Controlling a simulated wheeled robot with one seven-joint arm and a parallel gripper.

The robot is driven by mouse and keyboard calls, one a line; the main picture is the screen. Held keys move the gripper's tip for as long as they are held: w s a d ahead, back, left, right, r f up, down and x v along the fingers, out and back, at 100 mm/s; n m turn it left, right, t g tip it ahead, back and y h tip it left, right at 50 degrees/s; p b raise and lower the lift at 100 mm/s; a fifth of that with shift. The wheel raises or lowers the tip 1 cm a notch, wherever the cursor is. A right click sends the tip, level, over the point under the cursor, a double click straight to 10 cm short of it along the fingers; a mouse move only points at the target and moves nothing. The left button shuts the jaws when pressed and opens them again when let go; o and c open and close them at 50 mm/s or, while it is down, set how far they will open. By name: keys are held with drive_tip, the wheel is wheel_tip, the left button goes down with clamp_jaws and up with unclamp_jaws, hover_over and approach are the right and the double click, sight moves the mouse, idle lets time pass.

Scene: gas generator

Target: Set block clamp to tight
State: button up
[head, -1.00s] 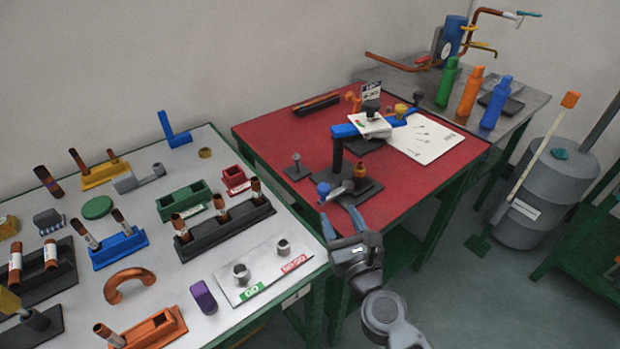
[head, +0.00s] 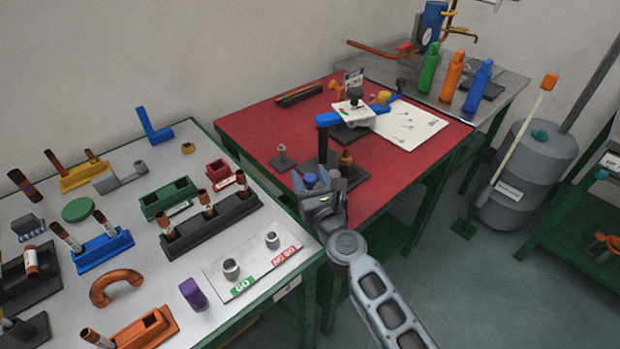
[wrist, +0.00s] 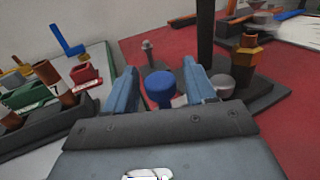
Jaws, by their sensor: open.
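On the red table stands a clamp-like fixture with a round blue knob (head: 310,180), a dark base (head: 352,177) and a copper-and-brass fitting (head: 346,160). I take this to be the block clamp, but no label shows. In the wrist view the blue knob (wrist: 160,90) appears between my two blue-grey fingers, with the fitting (wrist: 247,50) to the right. A grey rounded part (wrist: 243,70) is right of the right finger. My gripper (wrist: 159,68) is open, with nothing held. I cannot tell whether a finger touches the knob. My gripper partly hides the fixture in the head view.
A black post with a blue arm (head: 340,117) rises behind the fixture. A small grey post on a plate (head: 282,156) stands to its left. The left table holds copper tubes, coloured blocks and a GO/NO-GO plate (head: 240,288). The red table's front strip is bare.

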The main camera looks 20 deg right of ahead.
drive_tip(key=shift+r, duration=0.1)
clamp_jaws()
idle(0.3)
